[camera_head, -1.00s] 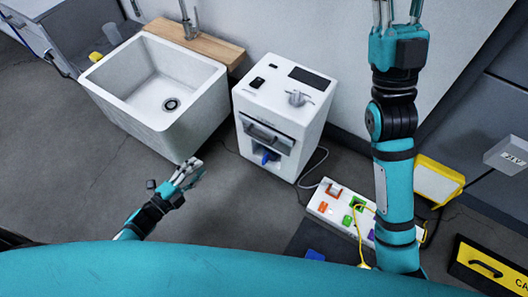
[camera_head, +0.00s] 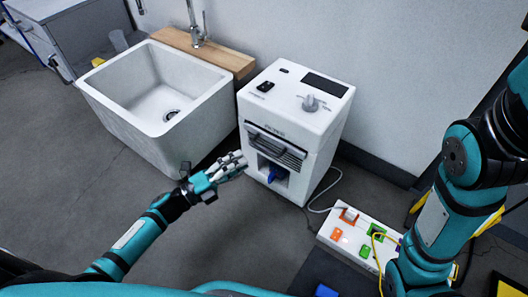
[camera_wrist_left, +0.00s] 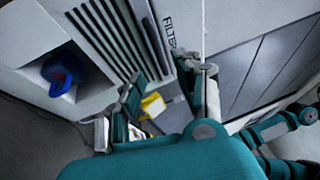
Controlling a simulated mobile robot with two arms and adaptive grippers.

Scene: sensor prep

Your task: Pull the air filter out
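The air filter (camera_head: 276,147) is a dark slatted panel in the front of the white machine (camera_head: 310,122). In the left wrist view its dark slats (camera_wrist_left: 105,38) show close up, beside the lettering "FILTER". My left gripper (camera_head: 238,164) is just left of the machine front, near the slats and apart from them. In the left wrist view its two fingers (camera_wrist_left: 170,94) stand apart with nothing held between them. My right arm is at the right edge; its gripper is out of view.
A blue object (camera_head: 274,174) sits in the opening below the filter. A white sink (camera_head: 158,85) stands left of the machine. A white strip with coloured parts (camera_head: 345,238) and a cable lie on the floor at right.

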